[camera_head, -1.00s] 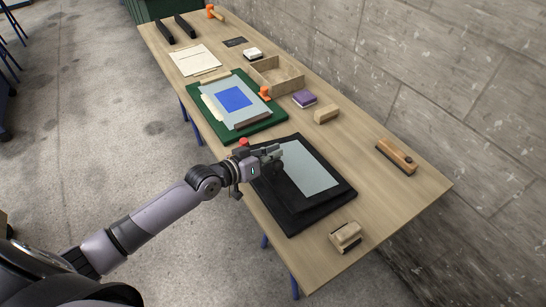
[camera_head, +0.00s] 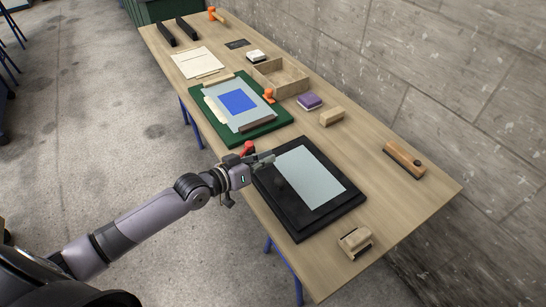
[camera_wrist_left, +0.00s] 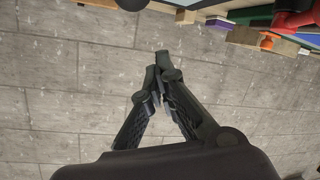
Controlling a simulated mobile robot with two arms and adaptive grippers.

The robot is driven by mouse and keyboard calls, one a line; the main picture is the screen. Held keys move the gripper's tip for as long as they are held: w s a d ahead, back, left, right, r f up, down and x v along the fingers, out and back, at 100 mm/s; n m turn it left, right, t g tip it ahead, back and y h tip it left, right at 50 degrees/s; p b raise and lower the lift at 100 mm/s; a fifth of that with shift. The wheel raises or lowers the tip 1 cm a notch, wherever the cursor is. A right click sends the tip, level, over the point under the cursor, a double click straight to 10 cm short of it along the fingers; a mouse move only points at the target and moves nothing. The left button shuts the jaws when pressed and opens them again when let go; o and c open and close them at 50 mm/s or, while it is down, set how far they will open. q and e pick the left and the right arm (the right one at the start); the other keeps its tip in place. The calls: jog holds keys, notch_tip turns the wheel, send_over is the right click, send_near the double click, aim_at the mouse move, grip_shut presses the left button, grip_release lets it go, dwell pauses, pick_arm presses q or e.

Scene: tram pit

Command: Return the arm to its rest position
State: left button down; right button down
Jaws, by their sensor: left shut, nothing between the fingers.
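My left gripper (camera_head: 264,160) is shut and empty. In the head view it is at the left edge of a black framed board (camera_head: 337,205) with a pale grey panel (camera_head: 310,177); I cannot tell whether it is above the board or touching it. In the left wrist view the closed fingertips (camera_wrist_left: 163,62) meet in front of the grey wall, with nothing between them. My left arm (camera_head: 130,230) reaches in from the lower left. My right gripper is not in view.
The wooden table (camera_head: 400,215) carries a green board (camera_head: 265,128) with a blue sheet, a wooden tray (camera_head: 300,84), a purple block (camera_head: 309,101) and several wooden tools. A red knob (camera_head: 247,148) shows beside my gripper. The wall (camera_head: 450,90) stands behind; open floor (camera_head: 100,120) lies at left.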

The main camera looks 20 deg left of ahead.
pick_arm(q)
jog(key=s+a+b, duration=0.1)
jog(key=s+a, duration=0.2)
jog(key=s, duration=0.4)
jog(key=shift+a+r, duration=0.15)
jog(key=shift+r, duration=0.15)
